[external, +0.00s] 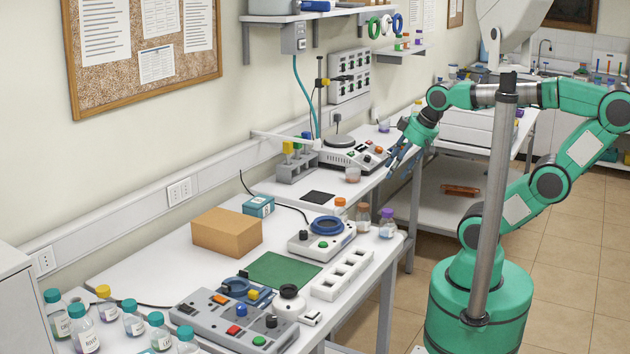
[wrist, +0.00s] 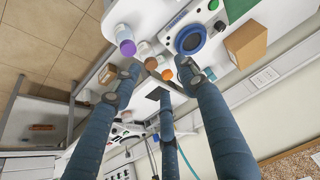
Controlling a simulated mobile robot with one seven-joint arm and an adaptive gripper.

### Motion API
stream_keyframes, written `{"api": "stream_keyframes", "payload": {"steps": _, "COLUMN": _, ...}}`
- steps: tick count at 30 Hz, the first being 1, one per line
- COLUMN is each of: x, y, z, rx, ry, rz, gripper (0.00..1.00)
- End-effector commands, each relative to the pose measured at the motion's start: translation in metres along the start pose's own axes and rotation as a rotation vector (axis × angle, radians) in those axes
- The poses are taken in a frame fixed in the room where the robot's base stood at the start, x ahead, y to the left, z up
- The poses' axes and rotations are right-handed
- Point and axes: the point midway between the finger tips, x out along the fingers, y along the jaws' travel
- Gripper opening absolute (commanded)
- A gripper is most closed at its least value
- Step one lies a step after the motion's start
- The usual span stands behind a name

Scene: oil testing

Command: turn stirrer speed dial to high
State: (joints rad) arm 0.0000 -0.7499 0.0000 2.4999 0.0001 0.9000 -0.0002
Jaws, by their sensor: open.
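A white device with a round grey plate and a sloped front panel (external: 355,155) stands on the far part of the bench in the external view, and looks like the stirrer. Its panel carries small black, red and green controls; which one is the speed dial is too small to tell. My gripper (external: 403,158) hangs just right of this panel, apart from it as far as I can see. In the wrist view my gripper (wrist: 158,80) has its blue-grey fingers spread with nothing between them. A similar panel shows partly behind the fingers, low in that view.
A white device with a blue ring (external: 322,238) stands nearer on the bench, also in the wrist view (wrist: 190,40). Bottles with orange and purple caps (external: 387,224) stand beside it. A cardboard box (external: 227,232) lies left.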

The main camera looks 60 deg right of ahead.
Motion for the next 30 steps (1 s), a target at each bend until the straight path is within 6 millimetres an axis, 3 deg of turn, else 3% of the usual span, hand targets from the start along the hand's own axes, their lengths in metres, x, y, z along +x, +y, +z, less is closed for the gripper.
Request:
{"api": "stream_keyframes", "payload": {"steps": 5, "x": -0.002, "y": 0.002, "z": -0.007, "rx": -0.001, "ry": -0.003, "rz": 0.001, "gripper": 0.43}}
{"api": "stream_keyframes", "payload": {"steps": 11, "x": -0.004, "y": 0.012, "z": -0.036, "rx": -0.007, "ry": -0.017, "rz": 0.004, "gripper": 0.43}}
{"api": "stream_keyframes", "payload": {"steps": 20, "x": 0.001, "y": 0.05, "z": -0.114, "rx": -0.025, "ry": -0.046, "rz": 0.009, "gripper": 0.43}}
{"api": "stream_keyframes", "payload": {"steps": 30, "x": 0.023, "y": 0.12, "z": -0.196, "rx": -0.044, "ry": -0.072, "rz": 0.011, "gripper": 0.43}}
